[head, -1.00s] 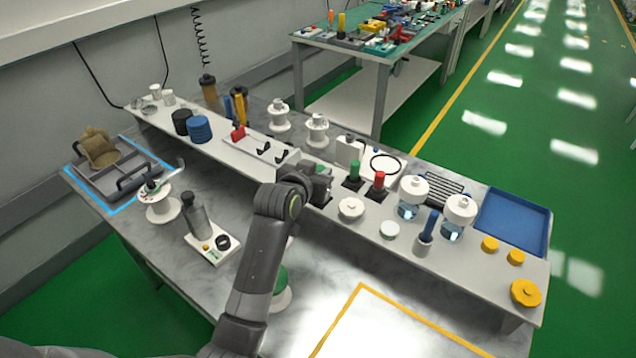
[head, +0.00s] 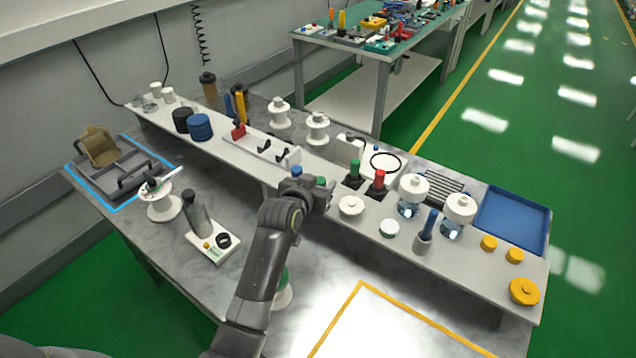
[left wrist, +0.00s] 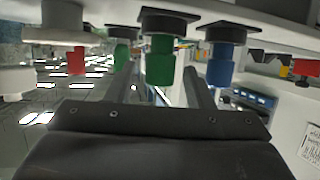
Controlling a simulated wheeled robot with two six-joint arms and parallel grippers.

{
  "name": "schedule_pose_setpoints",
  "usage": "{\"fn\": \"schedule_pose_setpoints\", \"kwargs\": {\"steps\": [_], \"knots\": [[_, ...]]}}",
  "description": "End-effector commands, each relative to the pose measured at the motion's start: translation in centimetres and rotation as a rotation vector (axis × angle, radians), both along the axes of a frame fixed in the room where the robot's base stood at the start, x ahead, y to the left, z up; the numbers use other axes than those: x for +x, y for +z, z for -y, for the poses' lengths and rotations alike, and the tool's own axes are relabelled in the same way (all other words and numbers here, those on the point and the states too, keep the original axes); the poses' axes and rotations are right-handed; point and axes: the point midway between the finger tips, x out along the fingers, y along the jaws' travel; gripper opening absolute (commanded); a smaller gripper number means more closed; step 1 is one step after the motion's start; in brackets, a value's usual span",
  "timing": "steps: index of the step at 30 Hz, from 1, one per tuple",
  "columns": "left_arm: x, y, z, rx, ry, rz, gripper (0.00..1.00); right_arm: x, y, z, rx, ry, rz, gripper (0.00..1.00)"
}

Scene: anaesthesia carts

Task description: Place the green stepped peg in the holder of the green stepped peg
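My left gripper (head: 322,198) is at the front edge of the raised white shelf. Its two dark fingers stand apart in the left wrist view (left wrist: 160,92), where the scene hangs upside down. A green stepped peg (left wrist: 160,62) with a black square base shows ahead between them; I cannot tell if they touch it. In the head view its top (head: 322,181) shows just above the gripper, the rest hidden. A second green peg (head: 355,168) stands in a black base to the right; it also shows in the left wrist view (left wrist: 122,57). My right gripper is out of view.
A blue peg (left wrist: 221,65) and a red peg (head: 378,179) stand on either side of the green pegs. A white round lid (head: 351,205) and clear jars with white tops (head: 413,187) stand to the right. A yellow-outlined area (head: 400,335) on the table is bare.

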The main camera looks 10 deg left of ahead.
Motion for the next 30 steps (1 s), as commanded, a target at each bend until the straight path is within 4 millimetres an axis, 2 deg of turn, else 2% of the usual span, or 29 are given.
{"fn": "schedule_pose_setpoints", "kwargs": {"steps": [7, 11, 30], "knots": [[-0.1, 0.4, 0.0, 0.0, 0.0, 0.0, 0.47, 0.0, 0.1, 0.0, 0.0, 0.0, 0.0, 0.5], [-1.0, 0.7, -0.2, -0.001, 0.0, 0.001, 0.47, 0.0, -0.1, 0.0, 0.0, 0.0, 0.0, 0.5], [-9.4, 4.1, -1.8, -0.001, 0.001, 0.002, 0.47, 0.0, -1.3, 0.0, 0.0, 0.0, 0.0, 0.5]]}}
